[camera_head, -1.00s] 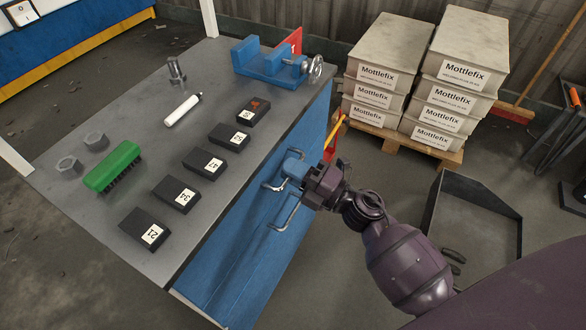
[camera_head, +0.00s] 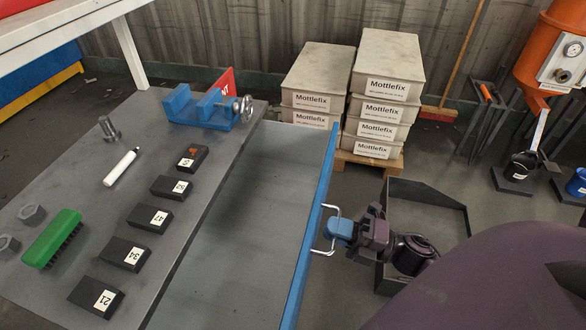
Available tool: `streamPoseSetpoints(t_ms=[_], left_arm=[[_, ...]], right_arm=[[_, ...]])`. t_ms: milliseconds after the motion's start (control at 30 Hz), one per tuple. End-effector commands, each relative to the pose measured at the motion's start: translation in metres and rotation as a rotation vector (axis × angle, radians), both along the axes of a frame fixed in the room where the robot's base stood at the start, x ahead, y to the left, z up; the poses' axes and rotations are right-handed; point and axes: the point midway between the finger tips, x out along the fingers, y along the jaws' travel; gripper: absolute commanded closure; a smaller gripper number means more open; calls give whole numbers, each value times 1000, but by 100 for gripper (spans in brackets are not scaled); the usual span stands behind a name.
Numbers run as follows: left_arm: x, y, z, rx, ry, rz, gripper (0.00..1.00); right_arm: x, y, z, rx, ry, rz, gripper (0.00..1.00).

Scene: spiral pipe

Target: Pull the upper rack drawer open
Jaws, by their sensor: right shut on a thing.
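The upper rack drawer (camera_head: 250,190) stands pulled far out from under the grey bench top, to the right. Its grey inside looks empty, and its blue front panel (camera_head: 312,225) is seen nearly edge on. A light metal bar handle (camera_head: 327,212) stands off the outer face of the panel. My right gripper (camera_head: 338,231), with blue fingers, is shut on this handle from the right. The fingertips partly cover the bar. The lower drawer is hidden under the open one. My left gripper is out of view.
The bench top (camera_head: 75,170) carries a blue vise (camera_head: 205,110), a green brush (camera_head: 52,238), a white marker (camera_head: 120,168), hex nuts and several numbered black blocks. Stacked Mottlefix boxes (camera_head: 385,90) stand on a pallet behind the drawer. A dark open bin (camera_head: 425,200) lies beyond my right gripper.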

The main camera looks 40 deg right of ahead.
Motion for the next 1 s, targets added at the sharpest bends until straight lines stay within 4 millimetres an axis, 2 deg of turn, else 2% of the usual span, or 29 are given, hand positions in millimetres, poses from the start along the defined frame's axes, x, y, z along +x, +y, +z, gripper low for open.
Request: streamPoseSetpoints(t_ms=[33,200,400,600,967,1000], left_arm=[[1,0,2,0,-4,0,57],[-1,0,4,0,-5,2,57],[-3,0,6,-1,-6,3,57],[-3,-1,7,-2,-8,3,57],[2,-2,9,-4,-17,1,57],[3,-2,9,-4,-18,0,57]], right_arm=[[-12,-10,1,-2,2,-2,100],[-45,-35,1,-1,0,-2,100],[-68,-53,1,-1,0,-1,100],[-77,-60,0,1,-2,1,100],[-78,-61,0,0,-1,1,100],[-78,-61,0,0,-1,1,82]])
